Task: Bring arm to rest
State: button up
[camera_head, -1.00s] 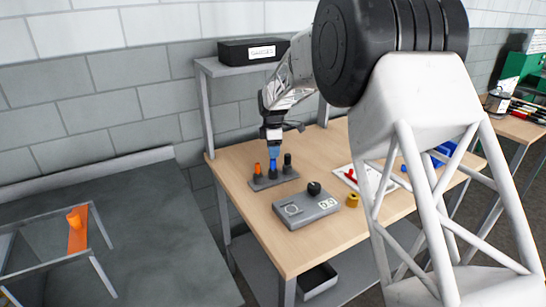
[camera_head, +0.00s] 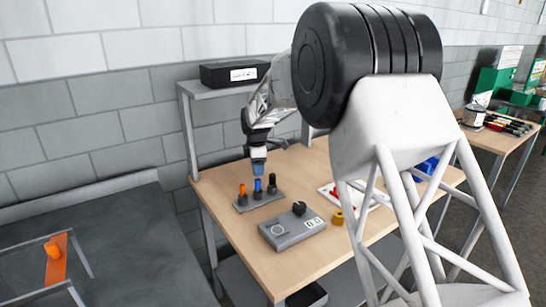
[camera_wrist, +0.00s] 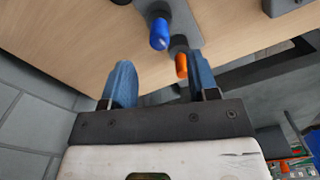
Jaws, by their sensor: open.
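My gripper (camera_head: 258,173) is open and empty, with its blue fingers pointing down just above the small grey rack (camera_head: 246,206) on the wooden table. The rack holds an orange peg (camera_head: 242,190), a blue peg (camera_head: 258,186) and a black peg (camera_head: 272,184) in a row, all upright. A small gap shows between the fingertips and the blue peg. In the wrist view the blue peg (camera_wrist: 158,35) and the orange peg (camera_wrist: 181,65) show beyond and between the spread fingers.
A grey device with a display (camera_head: 285,234) and a yellow piece (camera_head: 337,217) are on the wooden table (camera_head: 225,228). A shelf (camera_head: 215,87) with a black box (camera_head: 235,74) stands behind my gripper.

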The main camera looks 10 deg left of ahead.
jog(key=s+d+r+m+t, duration=0.1)
jog(key=s+d+r+m, duration=0.6)
jog(key=s+d, duration=0.55)
jog(key=s+d+r+m, duration=0.4)
jog(key=s+d+r, duration=0.5)
jog(key=d, duration=0.7)
jog(key=s+d+f+m, duration=0.1)
jog(key=s+d+m, duration=0.3)
jog(key=s, duration=0.6)
jog(key=s+d+f+m+t, duration=0.1)
jog(key=s+d+m, duration=0.3)
jog(key=s, duration=0.7)
jog(key=s+d+f+m, duration=0.3)
jog(key=s+d, duration=0.4)
jog(key=s, duration=0.4)
jog(key=shift+m+t, duration=0.3)
jog(key=shift+m, duration=0.1)
